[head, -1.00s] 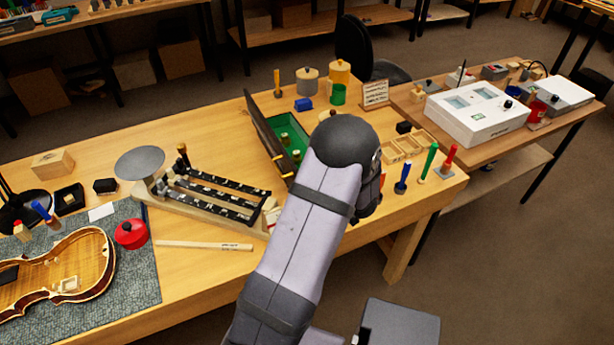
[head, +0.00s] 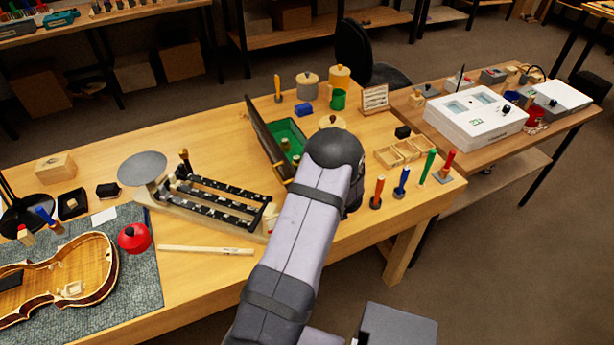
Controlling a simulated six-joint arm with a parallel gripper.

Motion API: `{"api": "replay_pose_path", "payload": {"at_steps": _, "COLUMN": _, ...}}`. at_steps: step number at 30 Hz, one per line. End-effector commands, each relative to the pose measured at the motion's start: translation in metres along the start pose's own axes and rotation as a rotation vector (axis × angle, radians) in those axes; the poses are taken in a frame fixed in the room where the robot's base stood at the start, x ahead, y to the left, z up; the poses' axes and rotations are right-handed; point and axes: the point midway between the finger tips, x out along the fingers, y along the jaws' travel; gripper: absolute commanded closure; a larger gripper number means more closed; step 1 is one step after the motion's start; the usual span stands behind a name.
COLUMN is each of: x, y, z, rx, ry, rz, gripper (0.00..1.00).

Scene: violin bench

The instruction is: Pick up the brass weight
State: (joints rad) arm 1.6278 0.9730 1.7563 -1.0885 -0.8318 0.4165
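The open case (head: 302,126) with a green lining stands near the middle of the bench, its dark lid raised on the left. Small brass-coloured weights (head: 286,144) stand inside it; they are too small to tell apart in detail. My forearm reaches up from the bottom, and its dark wrist end is just right of the case's near end. My gripper is hidden behind the arm, so its fingers and anything between them do not show.
A balance scale (head: 142,168) with black beams stands left of the arm. A wooden stick (head: 205,250), red pot (head: 134,238) and violin body (head: 70,270) lie further left. Wooden trays (head: 399,153) and upright coloured-handled tools (head: 402,182) stand to the right.

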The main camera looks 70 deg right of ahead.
Motion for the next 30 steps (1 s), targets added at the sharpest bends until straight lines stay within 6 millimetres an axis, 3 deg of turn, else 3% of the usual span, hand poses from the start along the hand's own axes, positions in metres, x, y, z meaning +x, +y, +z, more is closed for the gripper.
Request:
{"api": "replay_pose_path", "payload": {"at_steps": 11, "x": 0.0101, "y": -0.0004, "z": 0.0005, "rx": 0.0, "ry": 0.0, "rz": 0.0, "gripper": 0.6}}
{"api": "replay_pose_path", "payload": {"at_steps": 17, "x": 0.01, "y": -0.0004, "z": 0.0004, "rx": 0.0, "ry": 0.0, "rz": 0.0, "gripper": 1.0}}
{"api": "replay_pose_path", "payload": {"at_steps": 30, "x": 0.0086, "y": 0.0, "z": -0.0028, "rx": -0.001, "ry": 0.002, "rz": 0.001, "gripper": 1.0}}
